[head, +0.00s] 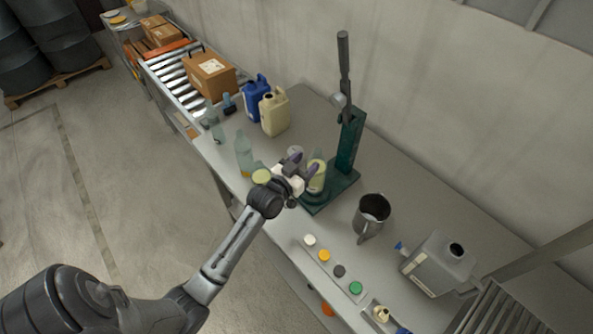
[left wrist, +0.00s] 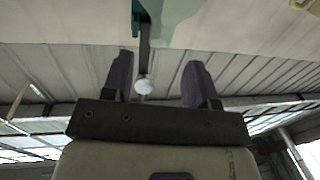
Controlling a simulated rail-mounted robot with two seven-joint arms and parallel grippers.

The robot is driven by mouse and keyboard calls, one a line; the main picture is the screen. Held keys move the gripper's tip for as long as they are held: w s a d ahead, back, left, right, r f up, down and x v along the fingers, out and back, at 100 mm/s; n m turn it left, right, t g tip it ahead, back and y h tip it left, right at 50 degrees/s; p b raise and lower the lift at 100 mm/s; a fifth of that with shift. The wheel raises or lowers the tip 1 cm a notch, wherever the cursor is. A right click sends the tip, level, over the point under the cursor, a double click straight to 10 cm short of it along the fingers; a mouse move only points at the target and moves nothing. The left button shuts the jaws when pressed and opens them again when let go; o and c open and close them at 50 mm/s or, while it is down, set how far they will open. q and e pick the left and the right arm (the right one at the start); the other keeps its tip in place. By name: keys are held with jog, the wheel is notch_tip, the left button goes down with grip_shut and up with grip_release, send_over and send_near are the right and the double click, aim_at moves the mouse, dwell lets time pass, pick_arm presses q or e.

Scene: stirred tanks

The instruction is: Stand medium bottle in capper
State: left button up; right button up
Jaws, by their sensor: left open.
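The capper (head: 348,150) is a green press with a tall column and a dark lever. A bottle with a pale yellow label (head: 317,182), which looks like the medium bottle, stands upright at the front of the capper's base, under the press head. My left gripper (head: 303,164) is open, with its purple fingers close beside this bottle; whether they touch it I cannot tell. In the left wrist view the open fingers (left wrist: 158,80) show with a pale green translucent shape (left wrist: 178,20), probably the bottle, beyond them. The bottle's lower part is partly hidden. My right gripper is not in view.
Clear bottles (head: 243,150) stand left of my gripper, with blue (head: 254,95) and cream (head: 274,112) jugs behind. A steel pitcher (head: 371,213) is right of the capper. A strip of coloured caps (head: 339,271) lies in front, and a grey can (head: 438,263) at the right.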

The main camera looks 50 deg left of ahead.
pick_arm(q)
jog(key=s+d+f+m+g+h, duration=0.1)
jog(key=s+d+f+g, duration=0.35)
jog(key=s, duration=0.35)
jog(key=s+d+f+m+g+h, duration=0.2)
jog(key=s+d+f+g, duration=0.15)
jog(key=s+d, duration=0.35)
jog(key=s+d+f+g, duration=0.1)
jog(key=s+d+g, duration=0.1)
jog(key=s, duration=0.6)
jog(key=s+d+f+g+y, duration=0.1)
jog(key=s+g, duration=0.3)
jog(key=s, duration=0.5)
jog(key=shift+s+d+f, duration=0.3)
jog(key=shift+d+f, duration=0.05)
jog(key=shift+f, duration=0.05)
